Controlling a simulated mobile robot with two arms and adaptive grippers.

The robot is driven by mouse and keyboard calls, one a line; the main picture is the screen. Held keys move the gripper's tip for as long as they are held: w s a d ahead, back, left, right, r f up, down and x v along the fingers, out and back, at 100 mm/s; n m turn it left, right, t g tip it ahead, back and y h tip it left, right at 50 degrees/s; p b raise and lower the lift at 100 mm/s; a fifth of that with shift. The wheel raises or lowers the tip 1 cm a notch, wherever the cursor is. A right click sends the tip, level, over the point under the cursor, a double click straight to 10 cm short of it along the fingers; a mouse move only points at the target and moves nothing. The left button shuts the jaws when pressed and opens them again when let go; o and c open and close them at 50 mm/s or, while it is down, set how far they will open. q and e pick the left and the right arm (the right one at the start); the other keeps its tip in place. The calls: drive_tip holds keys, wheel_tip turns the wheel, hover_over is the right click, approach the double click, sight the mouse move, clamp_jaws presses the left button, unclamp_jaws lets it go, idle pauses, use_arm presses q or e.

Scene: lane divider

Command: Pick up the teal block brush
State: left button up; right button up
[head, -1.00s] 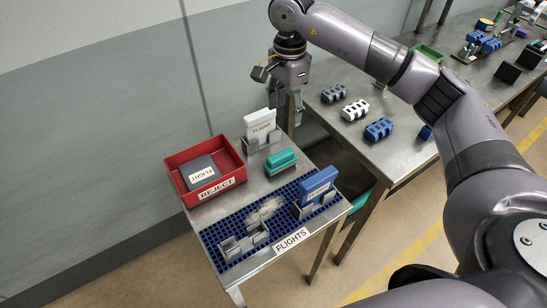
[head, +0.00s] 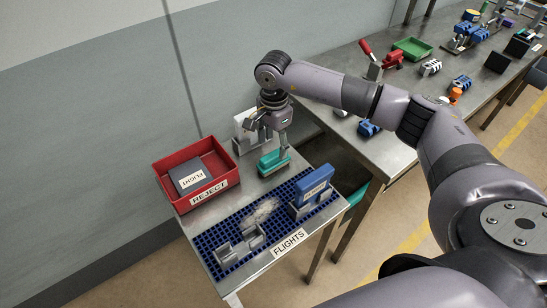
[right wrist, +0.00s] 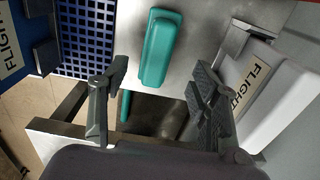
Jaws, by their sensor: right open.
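The teal block brush (head: 270,164) lies on the bare metal strip of the small table, behind the blue grid. My right gripper (head: 284,153) is low at the brush's right end and hides part of it. In the right wrist view the brush (right wrist: 160,47) stands out beyond and between the two spread fingers of my open gripper (right wrist: 158,80). Clear gaps show on both sides, and the fingers do not hold it. My left gripper is not in view.
A white flight block (head: 240,125) in a metal holder stands close behind my gripper. The red reject bin (head: 161,170) with a dark flight block is to the left. A blue flight block (head: 315,184) stands in a holder on the blue grid (head: 208,241). Grey debris (head: 261,212) lies there.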

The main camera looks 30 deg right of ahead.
sight(274, 154)
drive_tip(key=shift+f, duration=0.65)
drive_tip(key=shift+s+f+p, duration=0.1)
drive_tip(key=shift+f+p, duration=0.2)
drive_tip(key=f, duration=0.1)
drive_tip(key=f+p, duration=0.1)
drive_tip(key=f, duration=0.1)
drive_tip(key=shift+s+a+f+p, duration=0.15)
drive_tip(key=shift+a+f+p, duration=0.05)
drive_tip(key=shift+f+p, duration=0.1)
drive_tip(key=shift+f, duration=0.55)
drive_tip(key=shift+c, duration=0.4)
drive_tip(key=c, duration=1.2)
drive_tip(key=shift+r, duration=0.1)
